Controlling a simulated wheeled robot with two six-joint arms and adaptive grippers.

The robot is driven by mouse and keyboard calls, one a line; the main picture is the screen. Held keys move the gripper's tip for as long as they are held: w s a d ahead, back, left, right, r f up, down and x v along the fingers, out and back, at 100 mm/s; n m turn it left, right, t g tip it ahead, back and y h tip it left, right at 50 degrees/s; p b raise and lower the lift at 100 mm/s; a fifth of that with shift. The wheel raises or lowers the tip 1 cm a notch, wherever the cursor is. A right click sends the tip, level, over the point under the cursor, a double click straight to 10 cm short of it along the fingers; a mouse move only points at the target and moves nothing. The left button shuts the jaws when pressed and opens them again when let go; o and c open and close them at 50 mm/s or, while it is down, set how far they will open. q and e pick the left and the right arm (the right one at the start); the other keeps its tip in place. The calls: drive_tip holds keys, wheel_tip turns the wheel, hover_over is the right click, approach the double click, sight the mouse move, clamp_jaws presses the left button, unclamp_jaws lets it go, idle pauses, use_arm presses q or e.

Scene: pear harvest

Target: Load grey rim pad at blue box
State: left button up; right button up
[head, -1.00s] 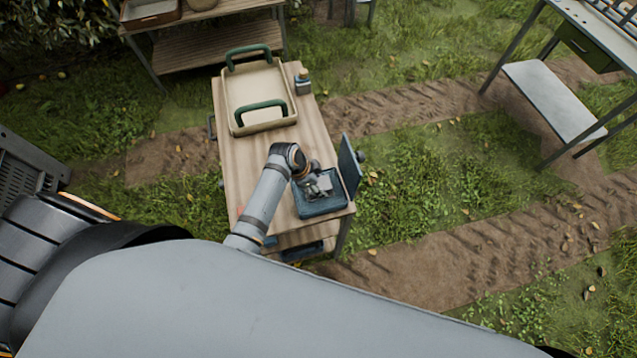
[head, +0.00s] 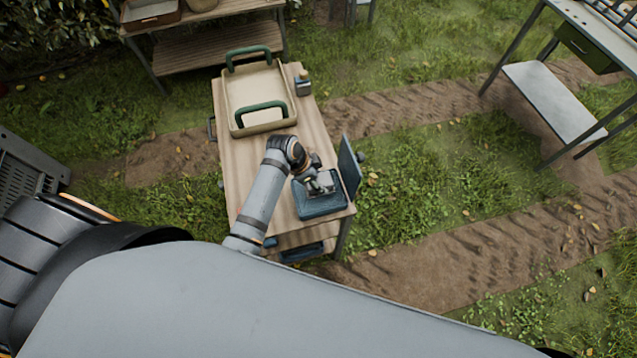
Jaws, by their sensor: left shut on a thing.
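The blue box (head: 322,208) sits at the near right end of the wooden table, with its dark lid standing open (head: 349,167) on the right side. My left gripper (head: 322,184) is over the box and shut on a small grey thing that looks like the grey rim pad (head: 325,179). The gripper hides much of the pad and part of the box's inside. I cannot tell whether the pad touches the box. My right gripper is not in view.
A cream tray with green handles (head: 262,95) stands on the far part of the wooden table (head: 245,165). A small dark container (head: 303,85) is beside it. A wooden shelf bench (head: 215,50) is behind, and a metal table (head: 555,100) stands at right. Grass lies between them.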

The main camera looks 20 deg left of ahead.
sight(323, 179)
use_arm(q)
drive_tip(key=shift+r, duration=1.75)
